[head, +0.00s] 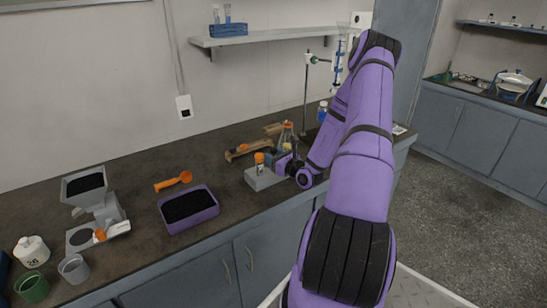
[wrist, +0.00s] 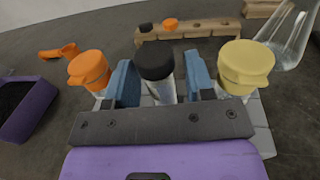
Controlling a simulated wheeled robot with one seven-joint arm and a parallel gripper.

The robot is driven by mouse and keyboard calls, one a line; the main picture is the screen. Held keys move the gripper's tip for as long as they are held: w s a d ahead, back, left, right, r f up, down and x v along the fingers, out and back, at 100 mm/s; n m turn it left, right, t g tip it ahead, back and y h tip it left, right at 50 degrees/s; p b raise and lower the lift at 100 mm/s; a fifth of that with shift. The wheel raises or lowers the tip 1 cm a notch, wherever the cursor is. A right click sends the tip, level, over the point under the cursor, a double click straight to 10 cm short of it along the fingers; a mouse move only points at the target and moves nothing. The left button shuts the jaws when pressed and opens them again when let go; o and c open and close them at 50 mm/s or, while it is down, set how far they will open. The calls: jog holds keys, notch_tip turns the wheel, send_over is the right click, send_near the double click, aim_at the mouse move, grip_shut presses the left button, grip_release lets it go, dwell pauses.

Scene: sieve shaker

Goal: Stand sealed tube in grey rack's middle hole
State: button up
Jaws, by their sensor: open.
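The grey rack (head: 263,181) stands on the dark bench in the head view; its grey block also shows in the wrist view (wrist: 262,137). My gripper (wrist: 162,82) is open at the rack, its blue fingers on either side of a black-capped clear tube (wrist: 155,68). That tube stands upright, in line with the rack's middle; its lower end is hidden by my gripper. An orange-capped tube (wrist: 90,72) is left of the fingers and a yellow-capped tube (wrist: 245,66) is right of them. Whether the fingers touch the black-capped tube I cannot tell.
Behind the rack lies a wooden rack (wrist: 200,31) with a black and an orange cap on it. A glass flask (wrist: 290,32) stands at back right. A purple tray (head: 205,216) of dark grains and an orange scoop (head: 174,181) lie to the left.

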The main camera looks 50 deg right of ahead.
jog(key=shift+r, duration=0.35)
jog(key=shift+s+r, duration=0.2)
jog(key=shift+s, duration=0.15)
jog(key=s+a, duration=0.1)
jog(key=s, duration=1)
jog(key=w+a+r+n+g+y, duration=0.3)
jog(key=w+a+r+n+y, duration=0.2)
jog(key=a+r+n+y, duration=0.6)
jog(key=s+a+r+n+g+y, duration=0.1)
jog(key=a+r+n+g, duration=0.35)
jog(key=a, duration=0.35)
jog(key=s+a+r+n+g+y, duration=0.1)
jog(key=a+r+n+g, duration=0.35)
jog(key=a+n, duration=0.2)
jog(key=s+a+r+n+g+h, duration=0.5)
jog(key=s+a+r+n, duration=0.2)
jog(key=s+a+n, duration=0.15)
jog(key=s+r+n+t+h, duration=0.4)
jog(key=s+r+n+h, duration=0.2)
jog(key=s+r, duration=0.2)
jog(key=shift+s, duration=0.2)
